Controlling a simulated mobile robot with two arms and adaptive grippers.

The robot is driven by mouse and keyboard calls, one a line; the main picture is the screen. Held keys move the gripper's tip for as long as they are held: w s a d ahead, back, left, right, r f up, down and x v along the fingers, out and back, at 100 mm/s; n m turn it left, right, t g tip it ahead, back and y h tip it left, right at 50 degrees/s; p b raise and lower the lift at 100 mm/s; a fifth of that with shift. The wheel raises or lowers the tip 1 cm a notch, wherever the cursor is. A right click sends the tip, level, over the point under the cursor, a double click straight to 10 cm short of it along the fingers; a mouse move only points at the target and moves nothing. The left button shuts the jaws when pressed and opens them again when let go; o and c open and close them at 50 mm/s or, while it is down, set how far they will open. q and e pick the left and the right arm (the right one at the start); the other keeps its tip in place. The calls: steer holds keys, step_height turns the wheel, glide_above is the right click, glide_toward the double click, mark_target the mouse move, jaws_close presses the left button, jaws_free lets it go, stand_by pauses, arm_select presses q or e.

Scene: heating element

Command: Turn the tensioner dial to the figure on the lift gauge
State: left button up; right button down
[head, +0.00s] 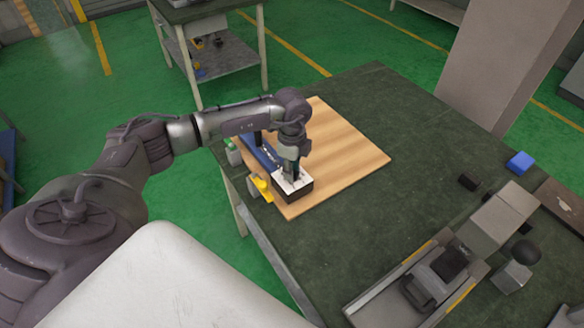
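A small dark box with a white top face (303,186) sits on the wooden board (350,160), near its front left edge. I take it to be the tensioner dial unit, but no knob or figures can be made out. My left gripper (290,177) points down onto the white top and hides its middle. Its fingers are too small to tell whether they are open or shut, or whether they hold anything. A blue bar (268,158) lies on the board behind the box. I cannot pick out the lift gauge or read any figure. My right gripper is not in view.
A yellow piece (262,189) and a small green-topped container (233,152) are at the board's left edge. The table's far part is clear.

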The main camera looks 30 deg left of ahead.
arm_select(q)
jaws_close()
steer(key=m+b, duration=0.3)
steer(key=m, duration=0.2)
steer(key=shift+f+m, duration=0.1)
steer(key=shift+m, duration=0.3)
steer(key=m+b, duration=0.2)
steer(key=m, duration=0.3)
steer(key=shift+m+b, duration=0.35)
steer(key=shift+m, duration=0.25)
stand_by(0.8)
steer(key=shift+o, duration=1.7)
jaws_free()
